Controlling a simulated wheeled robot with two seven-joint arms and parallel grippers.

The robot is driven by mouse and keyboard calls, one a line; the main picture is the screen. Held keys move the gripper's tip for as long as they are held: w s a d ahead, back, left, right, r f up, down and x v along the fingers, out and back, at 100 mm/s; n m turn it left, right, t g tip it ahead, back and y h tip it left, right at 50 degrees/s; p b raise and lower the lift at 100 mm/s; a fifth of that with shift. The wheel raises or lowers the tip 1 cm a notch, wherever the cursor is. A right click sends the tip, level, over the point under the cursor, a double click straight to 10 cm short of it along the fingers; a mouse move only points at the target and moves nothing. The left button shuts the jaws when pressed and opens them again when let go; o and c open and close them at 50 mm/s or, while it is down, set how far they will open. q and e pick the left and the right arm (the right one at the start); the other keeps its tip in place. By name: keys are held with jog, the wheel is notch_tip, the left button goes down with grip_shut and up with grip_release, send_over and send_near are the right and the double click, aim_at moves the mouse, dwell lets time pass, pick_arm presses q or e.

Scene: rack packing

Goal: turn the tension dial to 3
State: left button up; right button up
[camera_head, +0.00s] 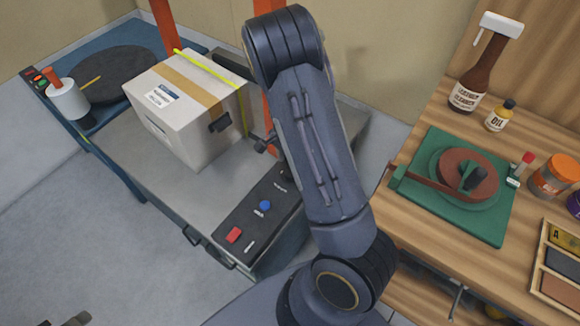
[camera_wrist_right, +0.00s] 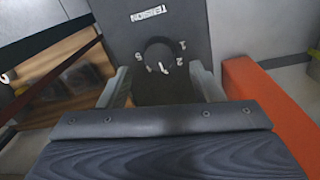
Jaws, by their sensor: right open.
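The tension dial (camera_wrist_right: 158,52) is a dark round knob on a grey panel lettered TENSION, with white numbers around it; 1, 2 and 5 can be read. Its pointer setting cannot be told. My right gripper (camera_wrist_right: 162,80) is open, one finger on each side below the dial, with nothing held. Contact with the knob cannot be made out. In the head view my right arm covers the dial's end of the dark control panel (camera_head: 248,222).
The panel carries a red button (camera_head: 233,235) and a blue button (camera_head: 265,205). A strapped carton (camera_head: 185,105) stands on the machine beside orange posts (camera_head: 165,25).

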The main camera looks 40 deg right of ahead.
jog(key=shift+w+r, duration=0.1)
jog(key=shift+r, duration=1.75)
jog(key=shift+a+r, duration=0.1)
jog(key=shift+r, duration=0.05)
jog(key=s+a+r+n+t+y, duration=0.2)
jog(key=s+a+r+n+t, duration=0.1)
jog(key=s+a+r+n, duration=0.4)
jog(key=s+a+r+n+t+y+p, duration=0.1)
jog(key=s+a+r+n+t, duration=0.2)
jog(key=s+a+r+n, duration=0.4)
jog(key=s+r+n, duration=0.1)
jog(key=s+r, duration=0.3)
jog(key=r, duration=0.3)
jog(key=shift+y, duration=0.4)
